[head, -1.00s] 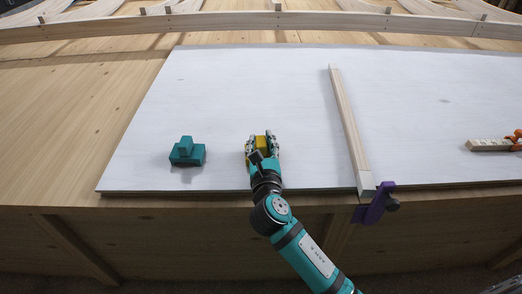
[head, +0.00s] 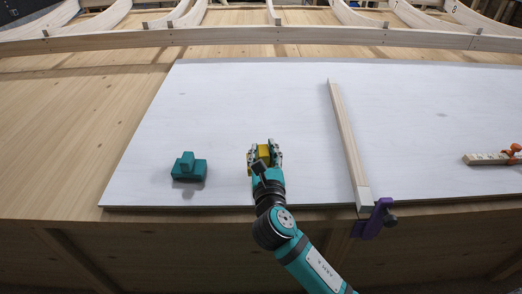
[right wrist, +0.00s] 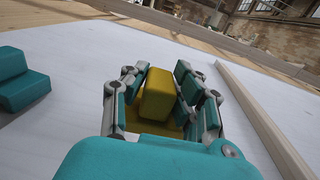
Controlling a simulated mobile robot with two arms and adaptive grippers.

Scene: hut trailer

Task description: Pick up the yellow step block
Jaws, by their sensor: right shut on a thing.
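The yellow step block (head: 263,151) is between the fingers of my right gripper (head: 265,155), over the white board. In the right wrist view the block (right wrist: 158,95) shows a raised upper step and a wider lower part. The fingers of the right gripper (right wrist: 160,88) are shut on it from both sides. Much of the block is hidden by the gripper in the head view. I cannot tell for sure whether it touches the board. My left gripper is not in view.
A teal step block (head: 189,170) stands left on the white board (head: 240,90). A wooden strip (head: 347,140) lies to the right, with a purple clamp (head: 373,219) at its near end. A pale strip with an orange piece (head: 490,158) lies far right. The board behind the gripper is clear.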

